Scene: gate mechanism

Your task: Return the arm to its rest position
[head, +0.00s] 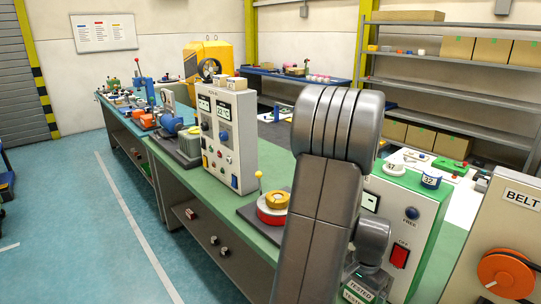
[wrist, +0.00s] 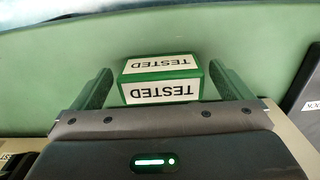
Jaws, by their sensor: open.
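My arm (head: 325,190) rises large in the foreground of the head view, bent over at the top. My gripper (wrist: 160,70) shows in the wrist view with its two fingers spread apart. A green block with white TESTED labels (wrist: 160,78) lies between the fingers, with a narrow gap visible on each side. TESTED labels show low beside the arm in the head view (head: 360,292).
A green-and-white control box (head: 425,215) with a red switch stands right of my arm. A BELT panel (head: 505,240) with an orange knob is at the far right. The green bench (head: 255,228) carries several devices.

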